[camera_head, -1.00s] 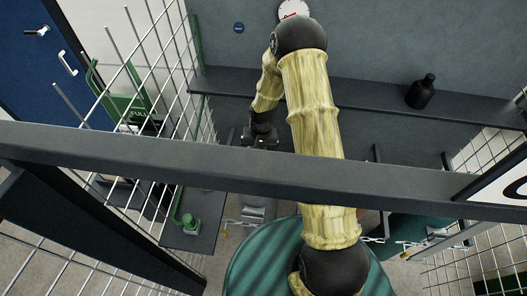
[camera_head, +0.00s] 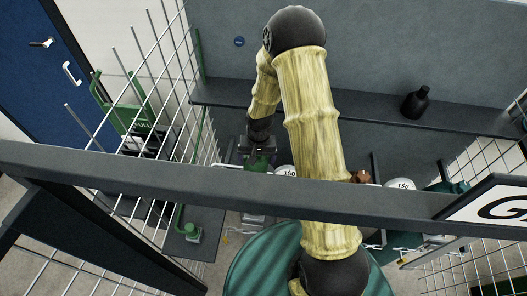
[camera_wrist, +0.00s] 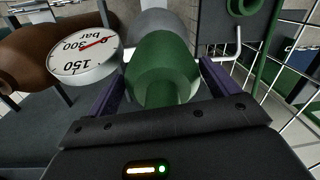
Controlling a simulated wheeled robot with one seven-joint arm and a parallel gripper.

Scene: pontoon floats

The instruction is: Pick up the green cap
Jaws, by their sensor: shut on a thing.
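The green cap (camera_wrist: 165,65) is a rounded green piece between the two fingers of my gripper (camera_wrist: 160,84) in the wrist view. The fingers are shut on its sides. In the head view my gripper (camera_head: 258,146) is beyond the dark crossbar, with the green cap (camera_head: 259,160) just below it. A grey rounded body (camera_wrist: 166,22) shows behind the cap in the wrist view; I cannot tell whether the cap touches it.
A white gauge (camera_wrist: 83,55) is close left of the cap, by a brown cylinder (camera_wrist: 35,55). Wire mesh (camera_wrist: 285,85) stands at right. In the head view, a dark crossbar (camera_head: 130,172) spans the front and a black bottle (camera_head: 415,103) stands on the shelf (camera_head: 340,105).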

